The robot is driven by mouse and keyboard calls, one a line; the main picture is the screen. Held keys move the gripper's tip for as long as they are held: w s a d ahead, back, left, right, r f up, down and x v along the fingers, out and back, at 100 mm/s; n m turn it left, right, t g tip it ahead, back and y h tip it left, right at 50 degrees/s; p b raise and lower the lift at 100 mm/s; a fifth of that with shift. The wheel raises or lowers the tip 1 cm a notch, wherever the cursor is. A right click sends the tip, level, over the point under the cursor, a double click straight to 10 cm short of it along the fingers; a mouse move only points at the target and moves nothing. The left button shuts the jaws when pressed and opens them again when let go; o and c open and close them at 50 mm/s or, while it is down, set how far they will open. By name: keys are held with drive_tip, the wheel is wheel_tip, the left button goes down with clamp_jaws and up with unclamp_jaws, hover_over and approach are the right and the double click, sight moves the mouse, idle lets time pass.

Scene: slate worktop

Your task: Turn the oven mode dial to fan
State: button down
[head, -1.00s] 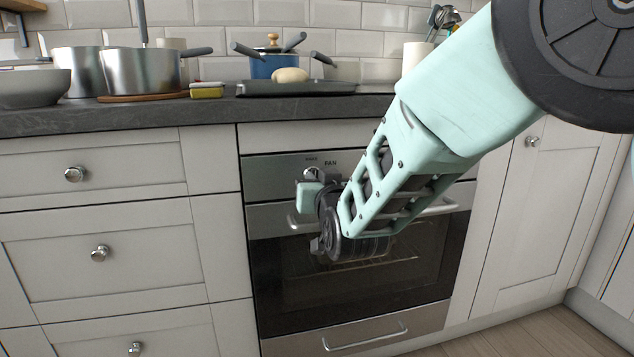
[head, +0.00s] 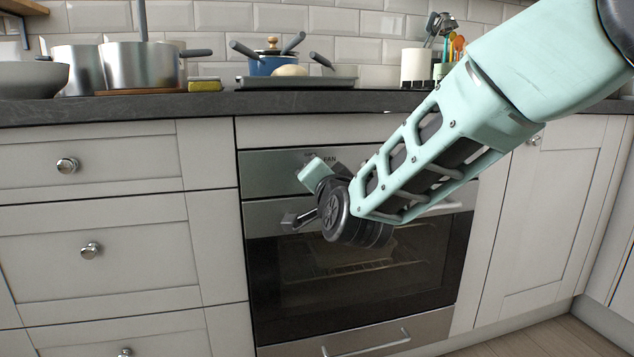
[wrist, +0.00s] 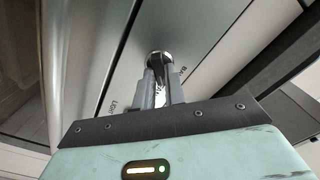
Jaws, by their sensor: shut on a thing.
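The oven (head: 350,275) is set under the worktop, with a steel control panel (head: 270,165) along its top. A FAN label shows on the panel just right of my gripper in the head view. In the wrist view, my gripper (wrist: 161,80) is shut on the round metal mode dial (wrist: 158,56), with a finger on each side. A LIGHT label shows to the left of the fingers and a partly hidden label starting "BA" to the right. My gripper's body hides the dial in the head view. I cannot tell exactly where the dial points.
The oven door handle (head: 440,208) runs just below the panel, partly behind my arm. Drawers with round knobs (head: 67,165) stand to the left. Pots (head: 140,68) and a dark tray (head: 295,82) stand on the slate worktop (head: 200,105) above.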

drive_tip(key=shift+m, duration=0.3)
idle(0.4)
drive_tip(key=c, duration=1.5)
unclamp_jaws()
drive_tip(key=shift+o, duration=0.2)
drive_tip(key=shift+s, duration=0.1)
drive_tip(key=p+v, duration=0.3)
drive_tip(key=v, duration=1.4)
drive_tip(key=shift+p, duration=0.35)
drive_tip(key=shift+s, duration=0.15)
